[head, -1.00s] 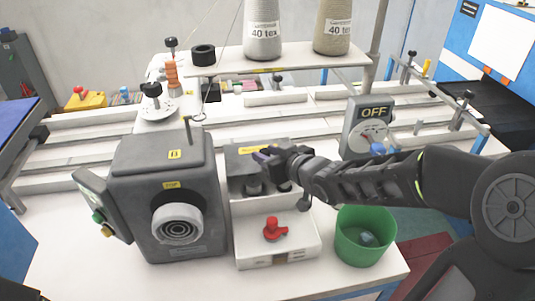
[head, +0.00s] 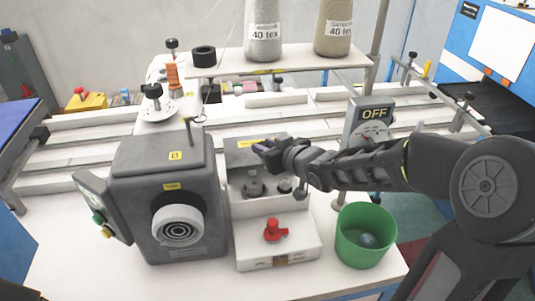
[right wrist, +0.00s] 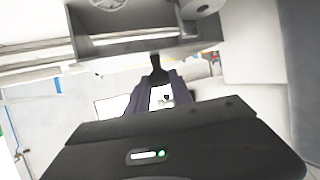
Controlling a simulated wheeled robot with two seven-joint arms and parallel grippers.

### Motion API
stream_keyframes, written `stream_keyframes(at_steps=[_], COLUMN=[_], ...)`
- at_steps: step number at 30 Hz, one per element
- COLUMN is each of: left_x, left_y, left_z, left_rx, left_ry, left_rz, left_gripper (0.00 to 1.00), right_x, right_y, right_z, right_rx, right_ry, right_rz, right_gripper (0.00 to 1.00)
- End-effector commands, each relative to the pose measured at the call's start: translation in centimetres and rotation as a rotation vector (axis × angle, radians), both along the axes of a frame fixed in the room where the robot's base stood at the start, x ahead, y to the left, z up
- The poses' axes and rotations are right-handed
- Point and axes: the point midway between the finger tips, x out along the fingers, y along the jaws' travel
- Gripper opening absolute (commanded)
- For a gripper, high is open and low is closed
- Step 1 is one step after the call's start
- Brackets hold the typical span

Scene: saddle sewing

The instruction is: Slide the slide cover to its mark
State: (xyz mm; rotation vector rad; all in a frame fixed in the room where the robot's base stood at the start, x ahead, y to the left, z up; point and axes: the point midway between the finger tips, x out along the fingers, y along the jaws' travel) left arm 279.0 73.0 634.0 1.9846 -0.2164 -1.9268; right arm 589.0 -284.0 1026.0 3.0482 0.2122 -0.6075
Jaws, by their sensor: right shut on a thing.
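The slide cover (head: 240,158) is a dark grey plate with a yellow label, at the back of the small white box right of the grey machine in the head view. My right gripper (head: 262,149) is at the cover's upper part. In the right wrist view its fingers (right wrist: 157,90) are closed around a dark upright piece (right wrist: 157,66), which looks like the cover's handle. In front of the cover, grey round parts (head: 253,187) show in the open compartment. My gripper hides part of the cover, and I cannot make out the mark.
The grey machine (head: 160,190) with a round front stands close on the left. A green bin (head: 365,238) stands right, below my arm. A thread-cone shelf (head: 285,65) is behind.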

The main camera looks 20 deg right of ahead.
Motion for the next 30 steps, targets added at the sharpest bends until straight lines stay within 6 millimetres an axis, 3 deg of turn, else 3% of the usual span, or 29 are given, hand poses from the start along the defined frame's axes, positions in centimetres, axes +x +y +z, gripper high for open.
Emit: stream_keyframes(at_steps=[9, 10, 17, 26, 30], left_x=[0.0, 0.0, 0.0, 0.0, 0.0], left_y=[0.0, 0.0, 0.0, 0.0, 0.0], left_z=[0.0, 0.0, 0.0, 0.0, 0.2], left_rx=[0.000, 0.000, 0.000, 0.000, 0.000], left_ry=[0.000, 0.000, 0.000, 0.000, 0.000], left_rz=[0.000, 0.000, 0.000, 0.000, 0.000], left_gripper=[0.29, 0.29, 0.29, 0.29, 0.29], right_x=[0.6, 0.6, 0.5, 0.4, -0.6], right_y=[-0.2, -0.2, -0.2, -0.2, -0.4], right_z=[0.0, 0.1, 0.0, 0.1, 0.6], right_rx=[0.000, 0.000, 0.000, -0.001, -0.001], right_ry=[-0.002, -0.002, -0.001, -0.001, -0.002], right_rz=[-0.002, -0.002, -0.001, -0.001, -0.001], right_gripper=[0.00, 0.29, 0.48, 0.48, 0.48])
